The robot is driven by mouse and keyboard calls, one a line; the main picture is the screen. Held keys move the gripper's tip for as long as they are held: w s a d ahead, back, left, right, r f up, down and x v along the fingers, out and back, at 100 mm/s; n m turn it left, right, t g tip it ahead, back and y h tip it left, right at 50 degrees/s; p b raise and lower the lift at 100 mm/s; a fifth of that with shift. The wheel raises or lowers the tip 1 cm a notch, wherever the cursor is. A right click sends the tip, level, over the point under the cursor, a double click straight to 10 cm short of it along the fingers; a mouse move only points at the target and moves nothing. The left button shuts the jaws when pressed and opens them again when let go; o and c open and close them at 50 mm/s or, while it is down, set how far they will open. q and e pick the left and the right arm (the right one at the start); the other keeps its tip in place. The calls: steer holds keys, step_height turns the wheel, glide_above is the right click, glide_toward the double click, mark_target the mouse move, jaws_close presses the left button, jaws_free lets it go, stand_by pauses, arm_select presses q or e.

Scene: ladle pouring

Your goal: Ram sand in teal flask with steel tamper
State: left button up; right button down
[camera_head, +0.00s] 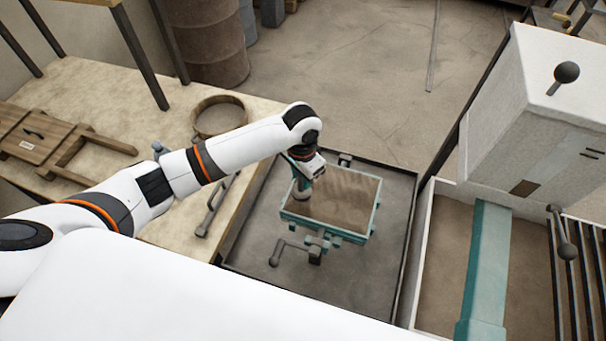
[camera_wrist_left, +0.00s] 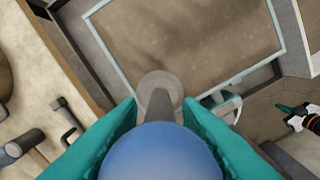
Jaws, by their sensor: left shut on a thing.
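The teal flask (camera_head: 350,235) is a square frame filled with brown sand (camera_head: 340,193), standing in a dark tray. Its pale teal rim (camera_wrist_left: 108,58) also shows in the left wrist view. My left gripper (camera_head: 303,172) is shut on the steel tamper (camera_head: 301,190), at the flask's left side. In the left wrist view, the tamper's blue rounded top (camera_wrist_left: 160,155) sits between my teal fingers, and its round grey foot (camera_wrist_left: 158,88) overlaps the flask's near corner. I cannot tell whether the foot touches sand or rim. What looks like my right gripper (camera_wrist_left: 290,112) shows small at the right edge.
A crank handle (camera_head: 290,252) stands at the flask's front. A table (camera_head: 100,105) at left bears a round sieve (camera_head: 218,116), wooden pattern boards (camera_head: 40,138) and a metal tool (camera_head: 212,207). A white machine (camera_head: 545,110) and a teal beam (camera_head: 485,260) stand at right.

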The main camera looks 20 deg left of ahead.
arm_select(q)
steer(key=shift+f+b, duration=0.6)
steer(key=shift+f, duration=1.25)
steer(key=shift+w+r+p, duration=0.1)
steer(key=shift+r+p, duration=0.65)
steer(key=shift+r, duration=1.2)
steer(key=shift+f, duration=0.15)
